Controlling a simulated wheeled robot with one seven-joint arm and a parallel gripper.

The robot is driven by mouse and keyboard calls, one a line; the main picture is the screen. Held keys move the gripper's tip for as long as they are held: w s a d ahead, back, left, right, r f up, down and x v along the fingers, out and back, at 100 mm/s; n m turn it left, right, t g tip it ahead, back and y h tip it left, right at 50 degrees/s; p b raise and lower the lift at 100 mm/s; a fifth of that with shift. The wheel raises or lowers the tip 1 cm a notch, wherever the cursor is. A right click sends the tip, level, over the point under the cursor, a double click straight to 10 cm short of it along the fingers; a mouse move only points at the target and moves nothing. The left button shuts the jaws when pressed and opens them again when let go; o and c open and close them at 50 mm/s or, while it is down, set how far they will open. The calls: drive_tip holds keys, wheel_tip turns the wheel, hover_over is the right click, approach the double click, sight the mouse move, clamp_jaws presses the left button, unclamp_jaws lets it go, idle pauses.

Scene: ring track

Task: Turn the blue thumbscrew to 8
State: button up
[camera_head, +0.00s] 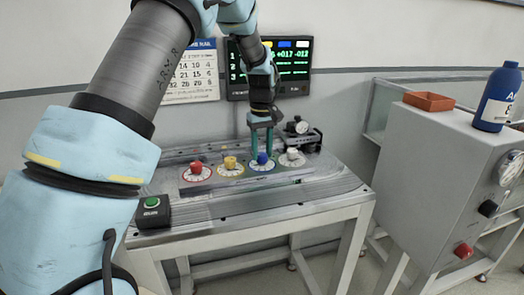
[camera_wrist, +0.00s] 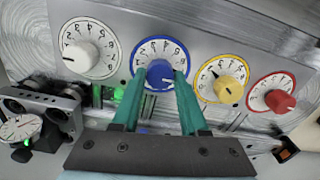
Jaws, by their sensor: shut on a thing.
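The blue thumbscrew (camera_head: 262,159) stands on a blue-rimmed numbered dial on the metal panel, second from the right in the head view. In the wrist view the blue thumbscrew (camera_wrist: 160,73) sits between my fingertips. My gripper (camera_head: 262,152) reaches down from above, and its teal fingers (camera_wrist: 160,82) are shut on the blue thumbscrew. The dial's numbers (camera_wrist: 150,48) show around the far side of the knob. They are too small to read surely, and the near side of the dial is partly covered by the fingers.
Red (camera_head: 196,168), yellow (camera_head: 230,162) and white (camera_head: 292,154) knobs stand on neighbouring dials. A gauge device (camera_head: 298,128) is behind the white one. A black box with a green button (camera_head: 152,206) sits at front left. A display (camera_head: 290,65) hangs behind.

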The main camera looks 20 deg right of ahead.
clamp_jaws()
drive_tip(key=shift+m, duration=2.8)
drive_tip(key=o, duration=0.6)
unclamp_jaws()
